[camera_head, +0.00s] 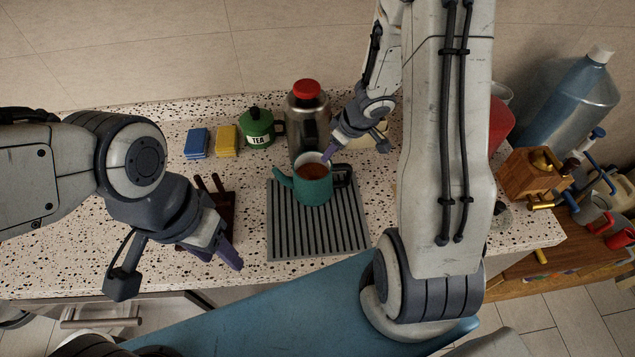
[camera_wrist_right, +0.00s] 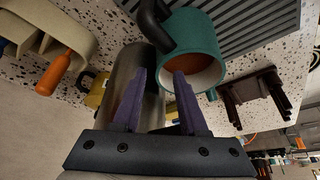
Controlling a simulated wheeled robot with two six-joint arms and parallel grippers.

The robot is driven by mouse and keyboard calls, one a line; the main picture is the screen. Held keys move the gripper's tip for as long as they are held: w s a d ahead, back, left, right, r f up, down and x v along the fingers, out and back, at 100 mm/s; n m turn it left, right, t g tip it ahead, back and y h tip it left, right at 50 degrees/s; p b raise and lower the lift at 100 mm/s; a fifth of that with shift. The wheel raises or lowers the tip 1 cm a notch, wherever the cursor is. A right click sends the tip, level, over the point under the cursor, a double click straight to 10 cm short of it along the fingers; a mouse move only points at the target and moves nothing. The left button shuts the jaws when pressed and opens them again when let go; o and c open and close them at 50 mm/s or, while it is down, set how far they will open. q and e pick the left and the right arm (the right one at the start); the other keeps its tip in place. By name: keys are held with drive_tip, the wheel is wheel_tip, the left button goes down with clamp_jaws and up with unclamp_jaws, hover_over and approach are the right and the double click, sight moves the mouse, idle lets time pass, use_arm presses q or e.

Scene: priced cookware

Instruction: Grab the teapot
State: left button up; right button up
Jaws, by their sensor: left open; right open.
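The teal teapot (camera_head: 313,190) has a spout on its left, a black handle on its right and an open top with brown contents. It stands upright on a grey ribbed mat (camera_head: 318,238). In the right wrist view the teapot (camera_wrist_right: 203,30) lies beyond the fingers, its black handle (camera_wrist_right: 153,22) at upper left. My right gripper (camera_head: 332,150) is open and empty, just above and behind the teapot's rim. Its fingers (camera_wrist_right: 158,100) show no hold on the teapot. My left gripper (camera_head: 222,254) is open and empty, left of the mat, near a dark rack.
A steel flask (camera_head: 306,107) with a red lid stands behind the teapot. A green TEA pot (camera_head: 257,128), yellow sponge (camera_head: 227,141) and blue sponge (camera_head: 196,143) are at back left. The dark rack (camera_head: 225,207) is left of the mat. A wooden grinder (camera_head: 537,175) stands right.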

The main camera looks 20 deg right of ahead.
drive_tip(key=b+x, duration=0.2)
drive_tip(key=x, duration=0.3)
drive_tip(key=shift+d, duration=0.1)
drive_tip(key=shift+r, duration=0.1)
clamp_jaws()
idle(1.1)
